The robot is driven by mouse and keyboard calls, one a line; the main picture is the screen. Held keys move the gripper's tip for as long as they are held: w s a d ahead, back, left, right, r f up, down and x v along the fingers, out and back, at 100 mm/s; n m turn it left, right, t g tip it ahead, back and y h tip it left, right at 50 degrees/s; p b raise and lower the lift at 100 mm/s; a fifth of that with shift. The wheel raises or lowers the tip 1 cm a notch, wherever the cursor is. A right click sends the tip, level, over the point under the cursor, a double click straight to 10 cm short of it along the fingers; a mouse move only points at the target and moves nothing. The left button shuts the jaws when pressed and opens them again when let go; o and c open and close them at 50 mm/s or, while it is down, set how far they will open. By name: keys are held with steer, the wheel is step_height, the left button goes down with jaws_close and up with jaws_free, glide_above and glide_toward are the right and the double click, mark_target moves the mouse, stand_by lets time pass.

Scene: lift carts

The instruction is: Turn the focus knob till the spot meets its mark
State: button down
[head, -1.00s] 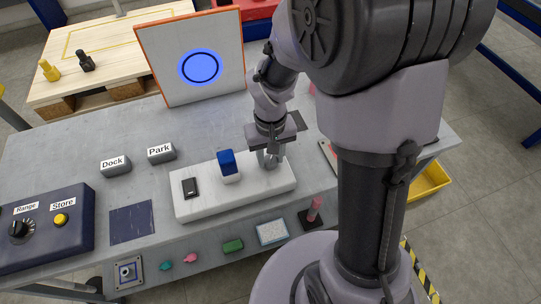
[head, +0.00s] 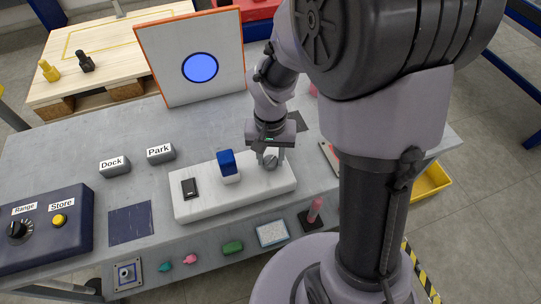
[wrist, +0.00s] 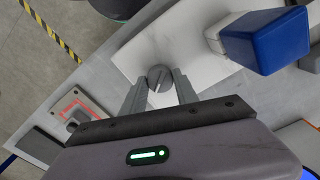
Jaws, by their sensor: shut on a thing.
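The grey focus knob (head: 270,163) stands on the right part of a white block (head: 205,206) on the bench. My gripper (wrist: 159,84) is shut on the knob, one finger on each side; the wrist view shows the knob (wrist: 160,74) and the line across its top. On the orange-edged white screen (head: 160,50) at the back, the blue spot (head: 200,67) fills the black ring mark (head: 184,67), with its edge about level with the ring.
Dock (head: 114,165) and Park (head: 160,153) blocks stand behind. A dark control box (head: 60,245) is at left.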

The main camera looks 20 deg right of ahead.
mark_target(271, 160)
steer(key=c, duration=0.9)
jaws_free()
steer(key=shift+c, duration=0.2)
steer(key=shift+r, duration=0.1)
step_height(271, 160, up, 17)
steer(key=p, duration=0.8)
steer(key=shift+r, duration=0.15)
steer(key=s+a+r+t+y, duration=0.1)
steer(key=s+a+r+t, duration=0.1)
steer(key=s, duration=0.4)
steer(key=s+a+r+t+y+b, duration=0.1)
steer(key=s+r+t, duration=0.2)
steer(key=s+r, duration=0.3)
steer(key=shift+s+a+r+t+b, duration=0.25)
steer(key=shift+s+a+t+b, duration=0.05)
steer(key=shift+s+a+t, duration=0.15)
